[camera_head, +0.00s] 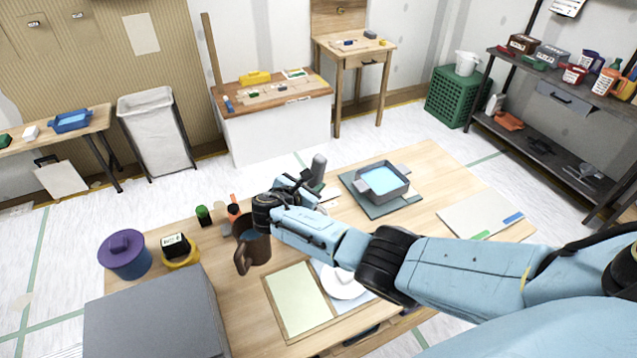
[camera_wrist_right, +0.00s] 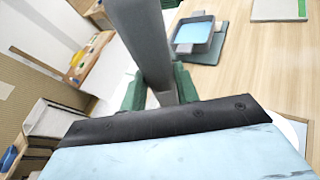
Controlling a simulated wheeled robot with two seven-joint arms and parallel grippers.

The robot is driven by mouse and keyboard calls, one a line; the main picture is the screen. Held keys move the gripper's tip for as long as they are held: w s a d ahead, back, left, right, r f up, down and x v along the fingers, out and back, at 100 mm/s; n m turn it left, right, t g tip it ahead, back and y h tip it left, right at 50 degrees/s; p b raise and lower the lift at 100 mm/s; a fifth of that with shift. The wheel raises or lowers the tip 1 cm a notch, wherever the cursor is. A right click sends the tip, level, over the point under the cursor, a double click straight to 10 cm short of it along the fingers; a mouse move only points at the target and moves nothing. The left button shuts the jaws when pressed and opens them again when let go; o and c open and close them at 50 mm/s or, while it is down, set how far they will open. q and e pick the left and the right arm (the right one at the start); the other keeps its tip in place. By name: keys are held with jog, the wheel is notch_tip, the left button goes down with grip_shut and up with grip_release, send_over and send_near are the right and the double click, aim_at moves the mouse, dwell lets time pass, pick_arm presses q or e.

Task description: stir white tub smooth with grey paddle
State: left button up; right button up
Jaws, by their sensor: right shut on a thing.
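My right gripper (camera_head: 308,184) is shut on a grey paddle (camera_head: 318,165) above the table. In the right wrist view the paddle (camera_wrist_right: 143,42) stands up between the green fingers (camera_wrist_right: 158,90); its lower end is hidden. A round white thing (camera_head: 343,288) lies on the table, partly covered by my right arm; I cannot tell whether it is the white tub. A white bucket (camera_head: 467,60) stands far off on a green crate. My left gripper is not in view.
On the table (camera_head: 440,170) stand a grey tray with blue inside (camera_head: 383,180), a brown mug (camera_head: 252,252), a purple-lidded pot (camera_head: 124,254), a yellow-based pot (camera_head: 180,250) and a grey box (camera_head: 155,315). A pale green sheet (camera_head: 296,298) lies in front. The table's right side has bare room.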

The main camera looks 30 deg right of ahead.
aim_at(321, 164)
jog(key=shift+s+d+r, duration=0.2)
jog(key=shift+s+r, duration=0.15)
jog(key=shift+d+f, duration=0.25)
jog(key=shift+d, duration=0.3)
jog(key=shift+r, duration=0.1)
jog(key=shift+s+d+r, duration=0.1)
jog(key=shift+s+r, duration=0.1)
jog(key=shift+r, duration=1)
jog(key=shift+s+d+r, duration=0.1)
jog(key=shift+s+r, duration=0.15)
jog(key=shift+r, duration=0.95)
jog(key=shift+s+d+r, duration=0.1)
jog(key=shift+s+r, duration=0.1)
jog(key=shift+r, duration=1)
jog(key=shift+r, duration=2.5)
